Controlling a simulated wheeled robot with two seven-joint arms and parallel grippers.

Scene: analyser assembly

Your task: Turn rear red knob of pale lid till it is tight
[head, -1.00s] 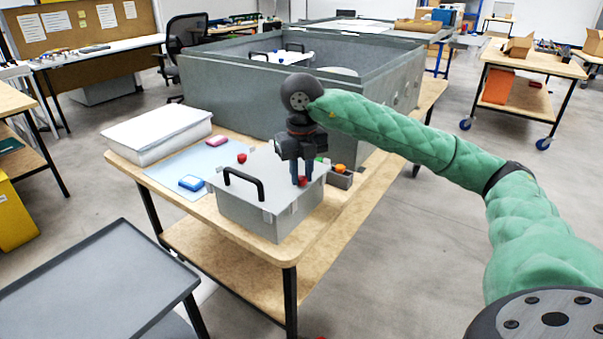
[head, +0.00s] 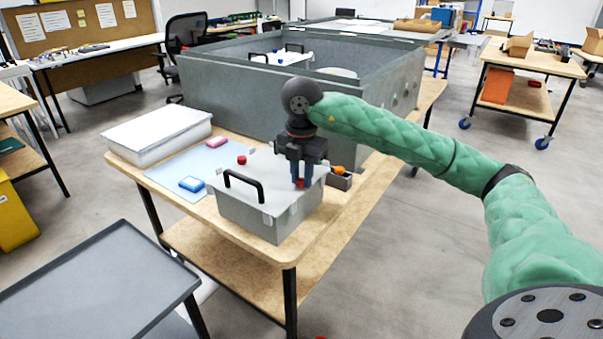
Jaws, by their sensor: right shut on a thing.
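A grey box (head: 240,212) stands on the wooden table with a pale lid (head: 275,188) on top. The lid has a black handle (head: 243,183) along its near-left side. One red knob (head: 241,160) shows free at its far-left edge. My right gripper (head: 300,184) points down over the right part of the lid, shut on another red knob (head: 300,183). That knob is mostly hidden by the fingers; only a little red shows between them. Whether it is fully tight cannot be seen. My left gripper is not in view.
A small grey holder with an orange knob (head: 338,170) stands right behind the box. A blue block (head: 191,184) and a pink block (head: 216,141) lie on a pale blue mat (head: 172,176). A large grey bin (head: 225,105) stands behind.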

